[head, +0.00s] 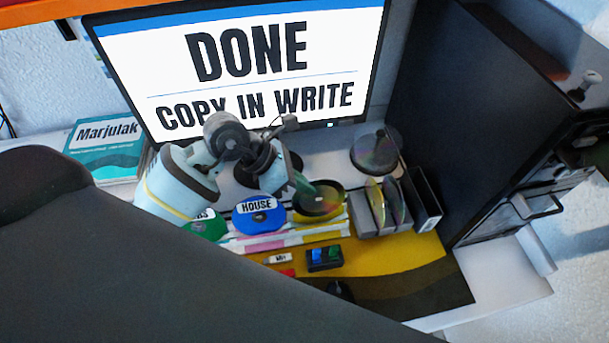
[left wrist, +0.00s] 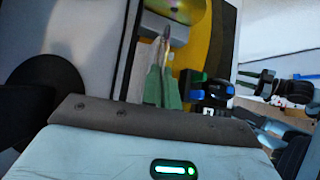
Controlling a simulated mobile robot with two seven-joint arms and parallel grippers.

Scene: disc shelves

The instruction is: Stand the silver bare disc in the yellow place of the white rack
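The silver bare disc (head: 318,203) shows dark with a gold sheen at the yellow place (head: 326,233) of the white rack (head: 300,240). My left gripper (head: 302,186) reaches it from the upper left, its green fingers at the disc's upper edge. In the left wrist view, my left gripper's fingers (left wrist: 163,75) are close together with a thin, edge-on disc (left wrist: 164,45) between the tips. I cannot tell whether the disc rests fully in the slot. A blue disc labelled HOUSE (head: 259,217) and a green disc (head: 204,227) stand left of it. My right gripper is not seen.
A grey rack (head: 367,230) with upright discs stands close on the right. A dark spindle with a disc (head: 376,152) is behind it. The monitor (head: 250,60) stands at the back, a black cabinet (head: 460,100) at right. Small blocks (head: 325,258) lie on the yellow mat (head: 400,257) in front.

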